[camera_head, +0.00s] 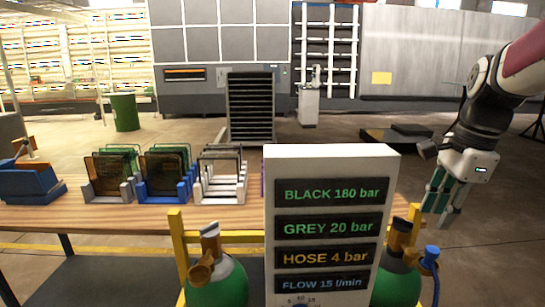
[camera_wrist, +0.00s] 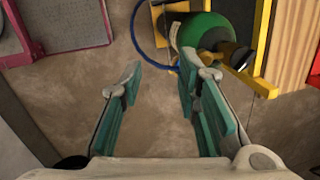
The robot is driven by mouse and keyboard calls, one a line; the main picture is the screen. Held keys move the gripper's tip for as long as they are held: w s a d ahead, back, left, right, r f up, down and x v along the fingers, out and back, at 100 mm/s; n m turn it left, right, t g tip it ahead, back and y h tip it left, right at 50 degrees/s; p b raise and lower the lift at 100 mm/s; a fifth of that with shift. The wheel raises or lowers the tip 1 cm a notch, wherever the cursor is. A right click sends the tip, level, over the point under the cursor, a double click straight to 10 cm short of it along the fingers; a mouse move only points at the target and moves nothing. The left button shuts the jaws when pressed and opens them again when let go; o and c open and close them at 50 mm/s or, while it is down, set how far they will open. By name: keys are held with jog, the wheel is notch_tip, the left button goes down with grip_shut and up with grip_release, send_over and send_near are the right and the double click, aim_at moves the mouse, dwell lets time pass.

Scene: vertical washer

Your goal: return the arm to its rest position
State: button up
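My gripper (camera_head: 440,203) hangs at the right of the head view, beyond the right end of the wooden table and pointing down. It also shows in the wrist view (camera_wrist: 162,85), where its two teal-padded fingers stand well apart with only bare floor between them. It is open and empty. My arm bends down to it from the upper right corner of the head view.
A sign panel (camera_head: 330,163) stands in front, with green gas cylinders (camera_head: 218,285) in a yellow frame (camera_head: 178,246). Racks holding plates (camera_head: 165,175) stand on the wooden table (camera_head: 95,218). A blue hose (camera_wrist: 140,45) loops near the cylinder. Floor below my gripper is clear.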

jog(key=s+a+n+t, duration=0.2)
jog(key=s+a+n, duration=0.4)
jog(key=s+n, duration=0.3)
jog(key=s+a+f+n+t, duration=0.1)
jog(key=s+a+n, duration=0.5)
jog(key=s+n, duration=0.4)
jog(key=shift+a+t+h, duration=0.15)
jog(key=shift+t+h, duration=0.25)
